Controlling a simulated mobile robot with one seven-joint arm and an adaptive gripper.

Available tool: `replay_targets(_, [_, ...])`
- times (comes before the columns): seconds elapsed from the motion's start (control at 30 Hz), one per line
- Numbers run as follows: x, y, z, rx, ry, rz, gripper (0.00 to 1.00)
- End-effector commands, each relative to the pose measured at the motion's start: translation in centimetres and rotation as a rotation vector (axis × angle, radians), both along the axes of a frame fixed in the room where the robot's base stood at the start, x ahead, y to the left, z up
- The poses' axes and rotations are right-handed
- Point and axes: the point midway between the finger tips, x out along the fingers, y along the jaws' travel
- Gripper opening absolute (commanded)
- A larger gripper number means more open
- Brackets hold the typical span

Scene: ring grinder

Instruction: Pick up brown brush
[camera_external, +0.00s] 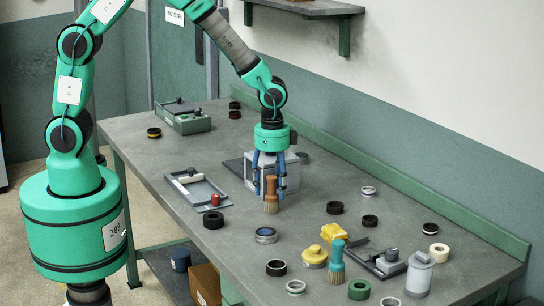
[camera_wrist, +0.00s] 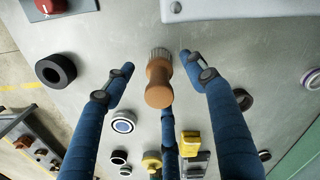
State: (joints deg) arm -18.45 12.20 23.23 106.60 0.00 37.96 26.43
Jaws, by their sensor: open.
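The brown brush (camera_external: 271,192) stands upright on the grey table, bristles down, in front of a grey box. In the wrist view the brush (camera_wrist: 158,86) shows its brown handle towards the camera, with its bristles on the table. My gripper (camera_external: 270,178) points down just above and around the brush in the external view. In the wrist view my gripper (camera_wrist: 156,62) is open, with blue fingers spread to both sides of the brush and another finger below it. No finger visibly touches the brush.
The grey box (camera_external: 285,172) stands close behind the brush. A tray with a red knob (camera_external: 215,199) lies to the left. Bare table surrounds the brush's near side.

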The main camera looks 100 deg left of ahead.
Motion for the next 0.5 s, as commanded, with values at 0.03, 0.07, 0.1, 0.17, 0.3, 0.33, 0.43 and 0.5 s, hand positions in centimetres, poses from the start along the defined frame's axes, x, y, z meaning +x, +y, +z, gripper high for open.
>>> replay_targets(0.03, [0.0,0.0,0.0,0.000,0.000,0.000,0.56])
replay_targets(0.07, [0.0,0.0,0.0,0.000,0.000,0.000,0.56])
replay_targets(0.1, [0.0,0.0,0.0,0.000,0.000,0.000,0.56])
replay_targets(0.17, [0.0,0.0,-0.1,0.000,0.000,0.000,0.56])
replay_targets(0.3, [0.0,0.0,-0.9,-0.001,0.001,0.000,0.56])
replay_targets(0.33, [0.0,0.0,-1.2,-0.001,0.001,0.000,0.56])
replay_targets(0.43, [-0.1,0.0,-2.3,-0.001,0.002,0.000,0.56])
replay_targets(0.5, [-0.1,0.0,-3.2,-0.001,0.002,0.000,0.56])
